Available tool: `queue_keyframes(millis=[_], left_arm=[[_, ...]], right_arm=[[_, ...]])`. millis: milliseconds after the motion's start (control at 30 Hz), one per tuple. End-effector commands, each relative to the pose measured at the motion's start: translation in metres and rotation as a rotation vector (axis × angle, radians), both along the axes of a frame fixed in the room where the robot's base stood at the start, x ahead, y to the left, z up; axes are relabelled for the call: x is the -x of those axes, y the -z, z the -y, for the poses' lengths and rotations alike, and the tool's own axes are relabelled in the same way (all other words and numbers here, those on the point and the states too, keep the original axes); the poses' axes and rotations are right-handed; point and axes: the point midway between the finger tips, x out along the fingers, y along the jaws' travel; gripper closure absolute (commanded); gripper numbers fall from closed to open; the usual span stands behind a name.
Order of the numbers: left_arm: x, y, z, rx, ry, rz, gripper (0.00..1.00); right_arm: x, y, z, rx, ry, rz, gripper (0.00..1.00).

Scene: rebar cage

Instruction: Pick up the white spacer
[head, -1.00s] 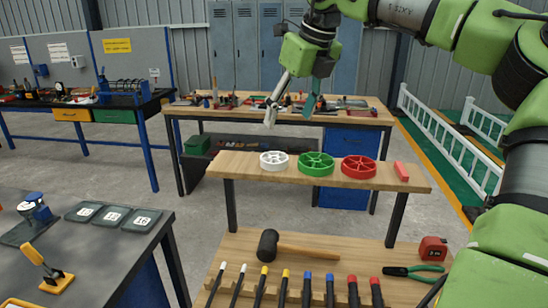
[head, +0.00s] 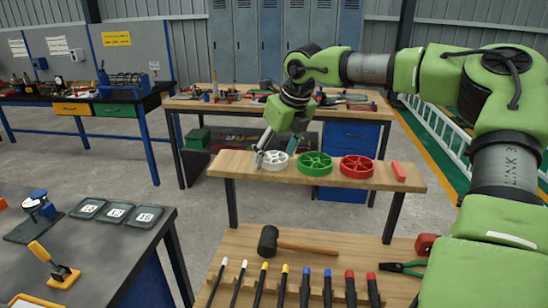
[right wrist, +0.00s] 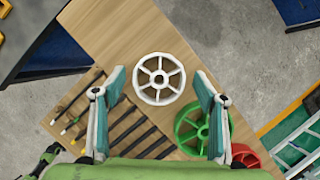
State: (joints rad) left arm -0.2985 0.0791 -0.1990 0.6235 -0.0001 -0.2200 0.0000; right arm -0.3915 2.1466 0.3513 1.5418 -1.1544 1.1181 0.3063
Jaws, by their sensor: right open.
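The white spacer (head: 275,161) is a spoked wheel lying flat at the left part of the raised wooden shelf (head: 230,165). It also shows in the right wrist view (right wrist: 159,79), near the top middle. My right gripper (head: 265,158) is open and empty, low over the left end of the shelf by the white spacer. In the right wrist view its fingers (right wrist: 161,85) stand apart to the left and right of the spacer. My left gripper is not in view.
A green spacer (head: 315,164) and a red spacer (head: 357,167) lie to the right on the shelf, with a red block (head: 398,171) beyond. Below are a hammer (head: 268,242), several colour-tipped rods and green-handled pliers (head: 402,267). A dark table (head: 150,240) stands left.

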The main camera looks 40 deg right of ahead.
Motion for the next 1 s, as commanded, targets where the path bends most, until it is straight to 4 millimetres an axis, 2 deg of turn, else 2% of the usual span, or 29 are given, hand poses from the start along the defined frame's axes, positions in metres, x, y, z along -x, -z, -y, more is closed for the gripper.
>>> queue_keyframes(millis=[200, 233, 333, 367, 767, 867, 1000], left_arm=[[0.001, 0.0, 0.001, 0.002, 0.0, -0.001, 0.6], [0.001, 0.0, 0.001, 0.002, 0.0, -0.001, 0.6], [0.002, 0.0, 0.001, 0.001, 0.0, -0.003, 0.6], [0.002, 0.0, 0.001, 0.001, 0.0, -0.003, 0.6], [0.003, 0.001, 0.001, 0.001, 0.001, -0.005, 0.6], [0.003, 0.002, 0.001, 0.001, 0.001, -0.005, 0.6], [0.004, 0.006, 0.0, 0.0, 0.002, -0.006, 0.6]], right_arm=[[0.0, 0.001, 0.0, 0.0, 0.0, 0.001, 0.34], [0.0, 0.001, 0.0, 0.0, 0.0, 0.001, 0.4], [0.0, 0.001, 0.0, 0.0, 0.0, 0.001, 0.65], [0.0, 0.001, 0.0, 0.0, 0.0, 0.001, 0.69], [-0.001, -0.002, 0.0, 0.0, 0.0, 0.001, 0.69], [-0.001, -0.008, 0.0, 0.001, 0.0, 0.003, 0.69], [-0.001, -0.027, 0.0, 0.003, 0.001, 0.006, 0.69]])
